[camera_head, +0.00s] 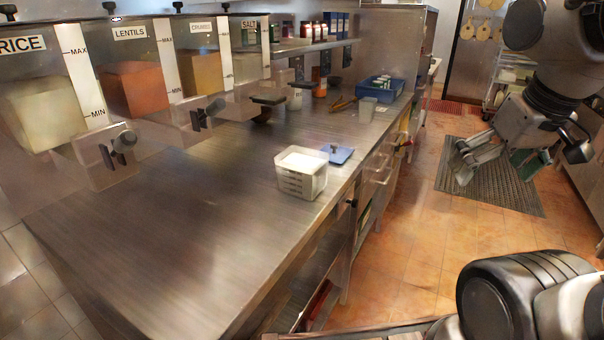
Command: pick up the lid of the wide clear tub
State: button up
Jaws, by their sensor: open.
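A wide clear tub (301,178) with white contents stands upright on the steel counter, near its right edge. Its top looks open. A flat blue lid (337,155) with a small dark knob lies on the counter just behind and to the right of the tub. My gripper (492,172) is open and empty, hanging over the floor to the right of the counter, well apart from the lid and tub.
The steel counter (190,225) is bare in front and left of the tub. Dispensers (135,85) line its left side. A dark mat (490,190) lies on the floor.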

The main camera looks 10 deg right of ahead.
aim_at(338, 154)
jog(key=i+l+u, duration=0.3)
jog(key=l, duration=0.35)
jog(key=i+l+u, duration=0.35)
jog(key=l, duration=0.4)
jog(key=i, duration=0.1)
